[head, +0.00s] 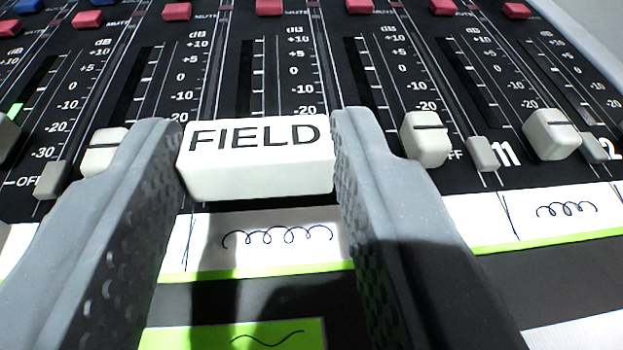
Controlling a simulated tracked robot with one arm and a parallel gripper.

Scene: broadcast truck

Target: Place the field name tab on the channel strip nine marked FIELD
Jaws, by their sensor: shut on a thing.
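The field name tab (258,172) is a white block with black FIELD lettering on its upper face. My gripper (257,135) is shut on it, one grey finger against each side. The tab is level and readable, over the lower end of the faders. A white label strip (290,238) with a green lower edge and scribbled loops runs below it, with finger shadows across it. No FIELD marking shows on the console itself. The number nine is not visible; the tab and fingers hide part of the panel. I cannot tell the gap between tab and console.
White fader caps (427,138) and small grey buttons (482,153) stand on both sides of my fingers. The number 11 (506,153) shows at right. Red mute buttons (269,7) line the top. A green label (235,336) with a squiggle lies at the bottom.

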